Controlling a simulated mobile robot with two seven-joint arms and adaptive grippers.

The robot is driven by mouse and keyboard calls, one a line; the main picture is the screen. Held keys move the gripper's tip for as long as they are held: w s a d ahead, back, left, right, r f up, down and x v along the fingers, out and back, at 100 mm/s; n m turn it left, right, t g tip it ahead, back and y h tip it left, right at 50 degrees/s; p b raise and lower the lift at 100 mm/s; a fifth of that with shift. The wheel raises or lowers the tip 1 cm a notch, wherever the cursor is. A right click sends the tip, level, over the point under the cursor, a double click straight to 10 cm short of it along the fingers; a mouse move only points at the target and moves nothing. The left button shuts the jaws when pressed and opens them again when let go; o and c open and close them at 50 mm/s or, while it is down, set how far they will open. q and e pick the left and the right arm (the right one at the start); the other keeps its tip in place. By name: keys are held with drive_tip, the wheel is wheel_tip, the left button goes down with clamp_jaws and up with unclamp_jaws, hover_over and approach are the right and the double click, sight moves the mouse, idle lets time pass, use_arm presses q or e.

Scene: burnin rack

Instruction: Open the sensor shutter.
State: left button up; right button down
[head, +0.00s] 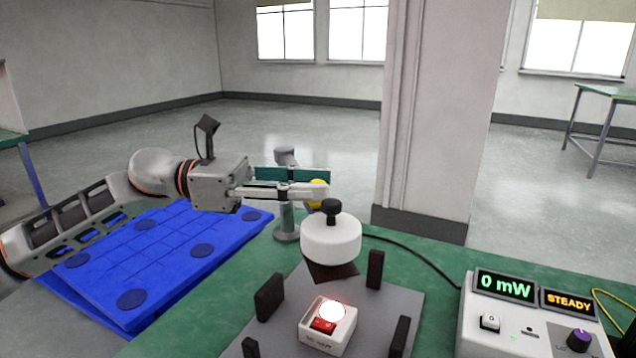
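My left gripper (322,190) reaches in from the left, its fingers pointing right beside a grey post (287,222) on a round foot. A flat teal piece (310,174) shows just behind the fingers, and a grey cylindrical head (286,156) stands above it. A yellow round part (318,184) shows partly behind the fingertips. Which of these is the sensor shutter I cannot tell for sure. The fingers overlap in this view, so their gap and any contact are unclear. My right gripper is out of view.
A white disc with a black knob (332,240) is above a grey plate (395,300) with dark uprights. A white box (327,335) there has a red switch and glowing dome. The meter (490,330) reads 0 mW and STEADY.

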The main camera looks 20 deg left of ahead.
use_arm(q)
drive_tip(key=shift+w+d, duration=0.1)
drive_tip(key=shift+d, duration=0.55)
clamp_jaws()
drive_tip(key=shift+w+a, duration=0.1)
drive_tip(key=shift+w, duration=0.05)
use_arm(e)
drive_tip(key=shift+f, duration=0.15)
